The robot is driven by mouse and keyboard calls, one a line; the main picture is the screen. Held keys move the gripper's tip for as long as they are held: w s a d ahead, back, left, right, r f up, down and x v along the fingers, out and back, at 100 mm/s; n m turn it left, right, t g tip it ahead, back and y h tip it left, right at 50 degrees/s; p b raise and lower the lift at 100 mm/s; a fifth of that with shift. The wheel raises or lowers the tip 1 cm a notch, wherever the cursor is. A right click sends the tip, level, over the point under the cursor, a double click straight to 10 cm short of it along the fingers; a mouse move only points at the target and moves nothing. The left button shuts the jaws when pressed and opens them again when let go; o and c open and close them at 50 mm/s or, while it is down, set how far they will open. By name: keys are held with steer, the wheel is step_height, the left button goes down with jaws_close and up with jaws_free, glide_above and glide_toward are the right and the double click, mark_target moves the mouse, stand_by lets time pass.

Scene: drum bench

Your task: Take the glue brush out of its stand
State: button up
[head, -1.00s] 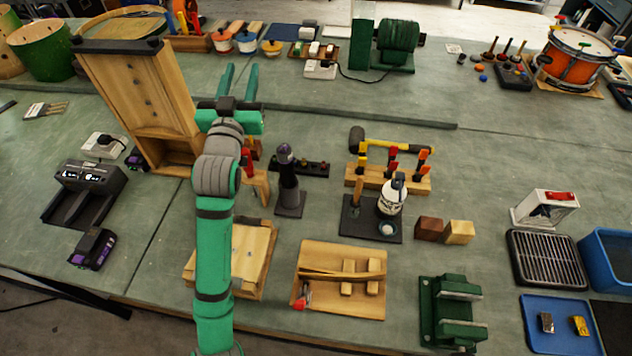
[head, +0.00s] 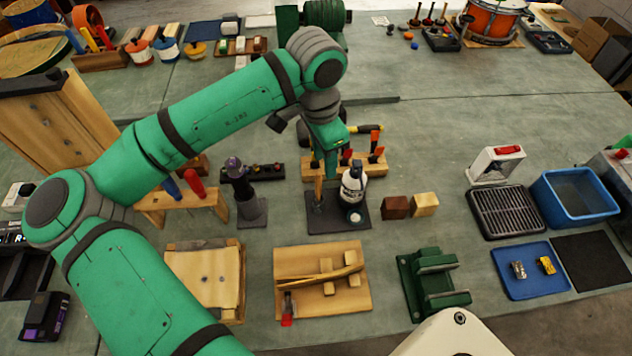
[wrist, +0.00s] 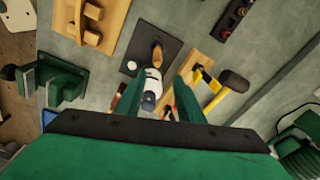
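The glue brush (head: 318,188), with its wooden handle, stands upright on the left of a dark square stand (head: 330,226). A white glue bottle (head: 353,186) with a dark cap stands beside it on the same base. My gripper (head: 322,168) points down just above and behind the brush handle, partly blocking the view of its top. In the wrist view, my gripper (wrist: 158,88) is open, its two green fingers apart with nothing held. The brush (wrist: 157,54) shows beyond the fingertips, with the bottle (wrist: 152,85) nearer. I cannot tell whether a finger touches anything.
A wooden rack of clamps (head: 345,166) and a yellow-handled mallet (head: 366,129) are close behind the stand. Two wood blocks (head: 410,206) sit to its right, a dark upright tool (head: 243,188) to its left. A wooden tray (head: 355,295) lies in front.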

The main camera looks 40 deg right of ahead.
mark_target(318, 190)
steer(key=shift+s+a+y, duration=0.25)
steer(key=shift+a+y, duration=0.35)
steer(key=shift+a, duration=0.15)
steer(key=shift+a+f, duration=0.1)
steer(key=shift+f, duration=0.25)
step_height(318, 190, down, 4)
steer(key=shift+f, duration=0.1)
steer(key=shift+w+a+f, duration=0.1)
steer(key=shift+f, duration=2.75)
steer(key=shift+c, duration=0.4)
jaws_close()
